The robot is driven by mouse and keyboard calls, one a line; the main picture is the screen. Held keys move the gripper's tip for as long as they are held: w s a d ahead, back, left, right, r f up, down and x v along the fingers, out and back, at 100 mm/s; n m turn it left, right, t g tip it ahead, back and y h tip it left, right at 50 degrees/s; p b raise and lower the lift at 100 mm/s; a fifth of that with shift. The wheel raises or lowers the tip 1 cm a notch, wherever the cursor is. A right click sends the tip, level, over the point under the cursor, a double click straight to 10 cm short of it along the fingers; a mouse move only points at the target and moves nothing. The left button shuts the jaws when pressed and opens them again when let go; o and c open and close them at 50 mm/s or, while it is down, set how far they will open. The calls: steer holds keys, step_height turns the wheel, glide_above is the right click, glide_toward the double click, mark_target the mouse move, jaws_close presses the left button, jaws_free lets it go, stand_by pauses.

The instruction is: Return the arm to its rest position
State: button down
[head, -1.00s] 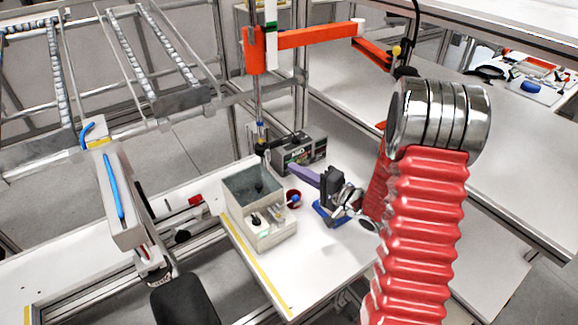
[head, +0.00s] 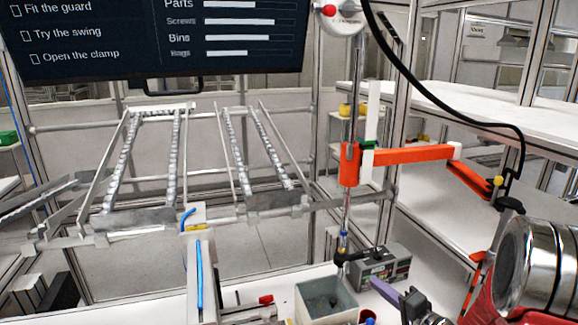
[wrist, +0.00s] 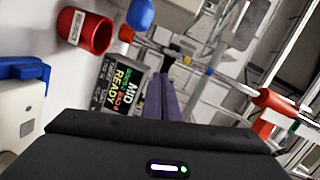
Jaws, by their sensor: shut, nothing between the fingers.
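My gripper (head: 376,284) is at the bottom right of the head view, its purple fingers pointing left beside a grey box-shaped device. In the wrist view the purple fingers of my gripper (wrist: 167,85) are together, with nothing between them. The lower part of my arm is out of view.
The grey device (head: 383,268) with a lit display (wrist: 121,84) is close to the fingers. A red cup (wrist: 97,33) is nearby. An orange jointed arm (head: 410,156) on a post stands behind. Roller racks (head: 150,165) are further left.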

steer(key=s+d+r+n+g+h, duration=0.1)
steer(key=s+r+n+g+h, duration=0.4)
steer(key=r+h, duration=0.55)
steer(key=s+a+n+g+y, duration=0.1)
steer(key=s+a, duration=0.2)
steer(key=s, duration=0.5)
steer(key=s+a+r+n+g+y, duration=0.1)
steer(key=s+a, duration=0.3)
steer(key=s, duration=0.4)
steer(key=s+a+r+n+g+y, duration=0.1)
steer(key=s+a+n+g, duration=0.1)
steer(key=s, duration=0.7)
steer(key=shift+a+n+g, duration=0.3)
steer(key=shift+a+n, duration=0.2)
steer(key=shift+a, duration=0.75)
